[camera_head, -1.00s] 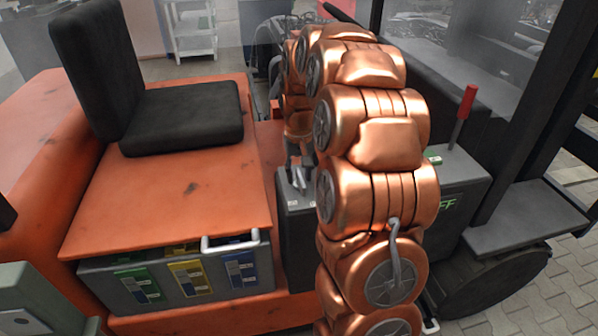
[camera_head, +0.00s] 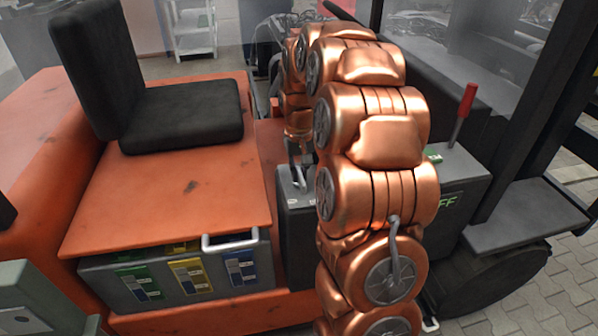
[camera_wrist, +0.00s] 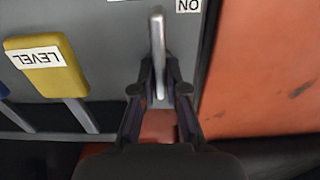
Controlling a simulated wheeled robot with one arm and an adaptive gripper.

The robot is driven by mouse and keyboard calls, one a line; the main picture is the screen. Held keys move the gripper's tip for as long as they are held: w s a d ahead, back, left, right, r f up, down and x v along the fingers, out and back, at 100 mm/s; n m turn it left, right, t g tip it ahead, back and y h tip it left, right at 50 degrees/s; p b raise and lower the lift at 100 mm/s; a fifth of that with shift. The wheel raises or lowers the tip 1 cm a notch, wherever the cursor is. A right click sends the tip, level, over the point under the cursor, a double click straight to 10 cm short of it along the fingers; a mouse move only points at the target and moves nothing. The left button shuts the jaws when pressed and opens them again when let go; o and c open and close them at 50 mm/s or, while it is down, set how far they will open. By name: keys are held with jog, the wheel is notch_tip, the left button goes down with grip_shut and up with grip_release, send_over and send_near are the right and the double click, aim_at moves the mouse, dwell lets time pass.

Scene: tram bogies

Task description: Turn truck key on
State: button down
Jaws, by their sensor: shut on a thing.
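The truck key (camera_wrist: 157,35) is a slim grey metal bar on a grey panel (camera_wrist: 113,60). In the wrist view it runs upright, with its lower end between my fingertips. A white label reading ON upside down (camera_wrist: 188,5) lies just right of its upper end. My gripper (camera_wrist: 160,88) is shut on the key. In the head view my gripper (camera_head: 300,178) is small, over the dark control box (camera_head: 296,225) beside the orange truck body, partly hidden by my arm.
A yellow handle marked LEVEL (camera_wrist: 47,68) is left of the key in the wrist view. A black seat (camera_head: 185,115) stands on the orange body (camera_head: 170,200). A red-handled lever (camera_head: 464,108) rises at the right. My arm blocks the middle of the head view.

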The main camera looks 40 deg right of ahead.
jog(key=shift+f+m+b, duration=0.1)
jog(key=shift+m+b, duration=0.2)
jog(key=shift+b, duration=0.05)
jog(key=shift+f+m+b, duration=0.2)
jog(key=shift+m+b, duration=0.6)
jog(key=shift+b, duration=0.25)
jog(key=m+b, duration=0.2)
jog(key=shift+m, duration=0.4)
jog(key=m+b, duration=0.2)
jog(key=m, duration=0.1)
jog(key=shift+w+a+r+m, duration=0.1)
jog(key=shift+a+m, duration=0.05)
jog(key=shift+m, duration=0.15)
jog(key=shift+w+r+m+b, duration=0.15)
jog(key=shift+m+b, duration=0.15)
jog(key=shift+m, duration=1.3)
jog(key=c, duration=1.2)
grip_release()
